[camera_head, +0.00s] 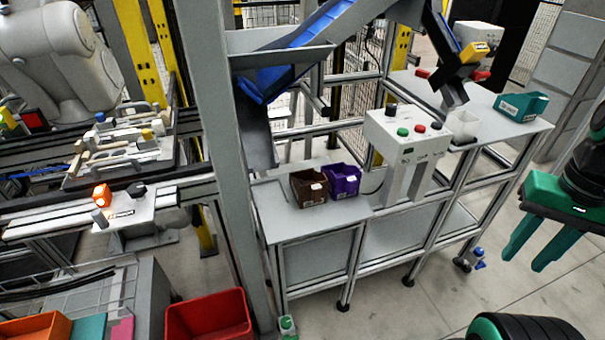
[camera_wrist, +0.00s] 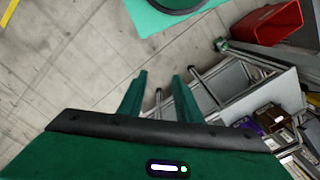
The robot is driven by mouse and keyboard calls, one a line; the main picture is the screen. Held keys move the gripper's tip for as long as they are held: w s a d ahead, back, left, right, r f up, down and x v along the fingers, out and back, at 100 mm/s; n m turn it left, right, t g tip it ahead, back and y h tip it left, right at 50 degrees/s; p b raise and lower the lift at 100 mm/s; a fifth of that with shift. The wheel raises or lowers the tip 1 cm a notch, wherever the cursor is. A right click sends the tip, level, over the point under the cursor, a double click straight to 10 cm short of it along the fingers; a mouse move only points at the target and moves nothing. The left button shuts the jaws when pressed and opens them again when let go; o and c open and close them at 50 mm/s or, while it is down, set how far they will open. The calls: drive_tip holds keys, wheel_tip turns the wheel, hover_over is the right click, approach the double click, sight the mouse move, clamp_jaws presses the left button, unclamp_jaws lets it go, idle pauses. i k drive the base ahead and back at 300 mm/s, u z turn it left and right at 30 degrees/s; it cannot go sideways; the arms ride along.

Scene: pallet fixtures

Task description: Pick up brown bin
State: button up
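The brown bin (camera_head: 308,187) stands on the grey workbench beneath the blue chute, left of the purple bin (camera_head: 342,181) and close beside it. It also shows in the wrist view at the right (camera_wrist: 270,115). My gripper (camera_head: 526,254) is at the right of the head view, well to the right of the bench and away from the bin. Its two green fingers are apart with nothing between them; they also show in the wrist view (camera_wrist: 160,82).
A control box with coloured buttons (camera_head: 410,130) stands right of the bins. A teal bin (camera_head: 521,106) sits at the bench's far right. A grey post (camera_head: 215,150) rises left of the bench. A red bin (camera_head: 208,318) is at lower left. Floor before the bench is clear.

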sight(313, 192)
drive_tip(key=u, duration=0.25)
drive_tip(key=k, duration=0.9)
drive_tip(key=u, duration=0.7)
drive_tip(key=i, duration=1.5)
